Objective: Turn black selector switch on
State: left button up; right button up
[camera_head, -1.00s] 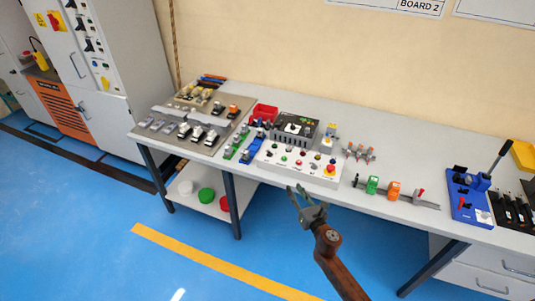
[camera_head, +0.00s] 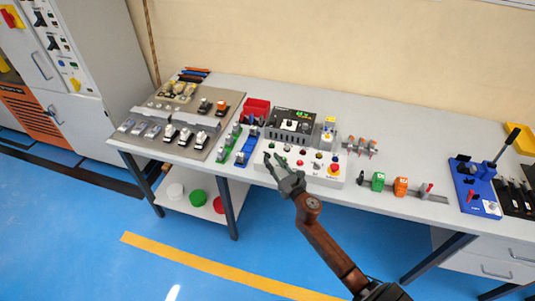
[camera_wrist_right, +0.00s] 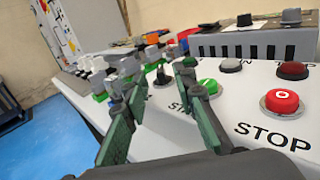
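The white control box (camera_head: 318,177) stands at the front edge of the table. A small black selector switch (camera_wrist_right: 162,77) shows between the fingertips, partly hidden. My right gripper (camera_head: 275,166) is at the box's front left corner; its two green-grey fingers (camera_wrist_right: 158,82) are apart with the switch between them. I cannot tell whether they touch it. The switch's handle angle is too small to read. My left gripper is not in view.
A black unit with a dial (camera_head: 290,125) stands right behind the box. Blue and green clamps (camera_head: 245,148) and a red bin (camera_head: 256,110) are to the left. A rail with green and orange blocks (camera_head: 400,187) lies to the right.

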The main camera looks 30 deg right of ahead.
aim_at(269, 156)
jog(key=w, duration=0.3)
jog(key=shift+w+d+f, duration=0.1)
jog(key=shift+w, duration=0.25)
jog(key=shift+w+d, duration=0.1)
jog(key=shift+w, duration=0.25)
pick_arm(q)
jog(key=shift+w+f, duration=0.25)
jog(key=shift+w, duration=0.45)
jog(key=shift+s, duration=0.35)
pick_arm(e)
grip_shut()
